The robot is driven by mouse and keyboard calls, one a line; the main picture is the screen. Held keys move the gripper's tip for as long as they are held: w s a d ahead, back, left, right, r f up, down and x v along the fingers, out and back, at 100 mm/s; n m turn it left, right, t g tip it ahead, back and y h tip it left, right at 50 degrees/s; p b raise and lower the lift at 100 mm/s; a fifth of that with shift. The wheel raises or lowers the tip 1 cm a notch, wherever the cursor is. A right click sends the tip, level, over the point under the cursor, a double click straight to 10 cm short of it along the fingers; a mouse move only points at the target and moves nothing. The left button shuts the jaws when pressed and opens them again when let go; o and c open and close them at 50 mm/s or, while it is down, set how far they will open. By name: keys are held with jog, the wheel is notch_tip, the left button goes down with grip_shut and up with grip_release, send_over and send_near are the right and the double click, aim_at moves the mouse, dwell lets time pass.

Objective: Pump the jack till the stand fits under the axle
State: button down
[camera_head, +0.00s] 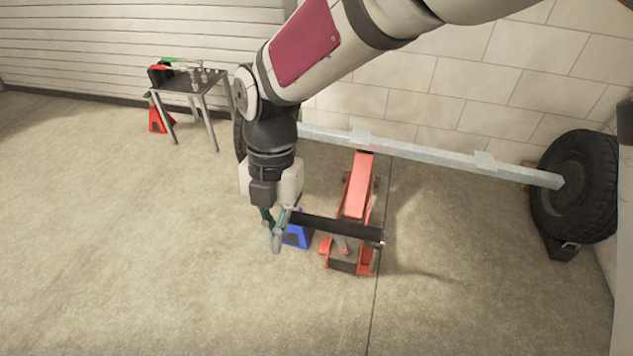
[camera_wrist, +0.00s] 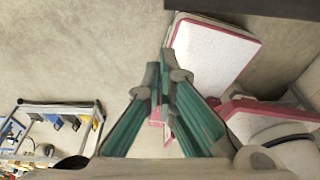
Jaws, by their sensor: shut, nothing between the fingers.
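The red floor jack (camera_head: 357,190) stands on the floor in the head view, its far end at the axle beam (camera_head: 430,154). I cannot tell whether its saddle touches the beam. A black bar (camera_head: 335,228), which looks like the jack's handle, lies across above its near end. A blue stand (camera_head: 297,238) is on the floor left of the jack, partly hidden by my gripper and the bar. My gripper (camera_head: 276,246) is shut and empty, pointing down beside the bar's left end. Its closed fingers also show in the wrist view (camera_wrist: 163,80).
A wheel (camera_head: 580,185) is at the axle's right end; the left one is mostly behind my arm. A small table (camera_head: 189,84) with tools stands back left, with a red stand (camera_head: 157,120) by its legs. The floor in front is clear.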

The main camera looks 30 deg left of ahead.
jog(key=w+v, duration=0.2)
jog(key=v, duration=0.7)
jog(key=shift+a+p, duration=0.25)
jog(key=shift+p, duration=0.15)
jog(key=shift+w+f, duration=0.1)
dwell(1.1)
